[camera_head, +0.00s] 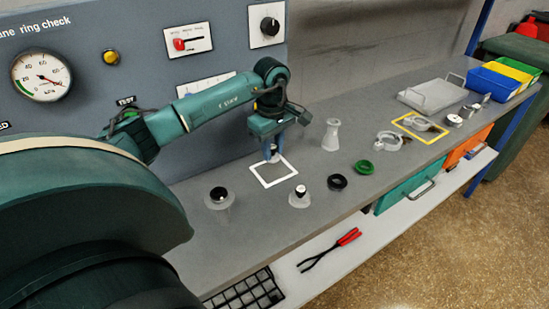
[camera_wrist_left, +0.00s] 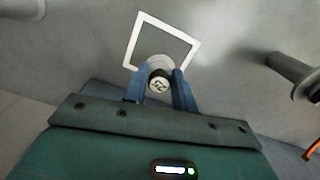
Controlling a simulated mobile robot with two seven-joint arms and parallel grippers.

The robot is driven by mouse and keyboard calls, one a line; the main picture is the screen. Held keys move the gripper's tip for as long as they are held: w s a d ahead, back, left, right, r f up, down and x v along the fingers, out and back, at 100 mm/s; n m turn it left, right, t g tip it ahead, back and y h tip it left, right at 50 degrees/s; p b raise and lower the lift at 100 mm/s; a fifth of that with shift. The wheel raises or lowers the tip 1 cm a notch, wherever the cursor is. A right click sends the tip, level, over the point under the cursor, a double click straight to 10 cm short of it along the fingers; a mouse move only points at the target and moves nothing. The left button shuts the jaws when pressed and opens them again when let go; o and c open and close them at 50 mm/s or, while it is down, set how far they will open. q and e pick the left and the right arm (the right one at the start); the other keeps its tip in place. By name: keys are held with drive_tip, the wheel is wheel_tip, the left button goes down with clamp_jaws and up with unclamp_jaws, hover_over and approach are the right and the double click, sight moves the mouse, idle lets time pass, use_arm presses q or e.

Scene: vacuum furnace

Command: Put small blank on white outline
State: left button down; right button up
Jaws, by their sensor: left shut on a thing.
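The white outline (camera_head: 283,182) is a square frame painted on the grey bench, near the wall panel. My left gripper (camera_head: 273,157) is low over its far edge. It is shut on the small blank, a pale round disc with a dark knob. In the left wrist view the small blank (camera_wrist_left: 158,80) shows between the blue fingers, with a marked white top on its knob. There its disc overlaps the near edge of the white outline (camera_wrist_left: 133,40). I cannot tell whether the disc touches the bench. My right gripper is not in view.
Two other knobbed blanks (camera_head: 218,196) (camera_head: 299,197) stand near the bench's front edge. A black ring (camera_head: 337,182), a green ring (camera_head: 364,167) and a pale waisted piece (camera_head: 331,135) are right of the outline. The gauge panel (camera_head: 130,60) rises behind.

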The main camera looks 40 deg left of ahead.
sight(273, 154)
use_arm(q)
wheel_tip(273, 154, down, 4)
drive_tip(key=shift+r, duration=0.1)
drive_tip(key=shift+f, duration=0.25)
drive_tip(key=c, duration=1.1)
unclamp_jaws()
drive_tip(key=shift+c, duration=0.2)
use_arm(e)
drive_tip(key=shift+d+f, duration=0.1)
use_arm(q)
drive_tip(key=shift+r, duration=0.1)
drive_tip(key=shift+r, duration=0.25)
wheel_tip(273, 154, up, 11)
drive_tip(key=shift+f+b, duration=0.2)
drive_tip(key=shift+b, duration=0.2)
drive_tip(key=shift+r, duration=0.55)
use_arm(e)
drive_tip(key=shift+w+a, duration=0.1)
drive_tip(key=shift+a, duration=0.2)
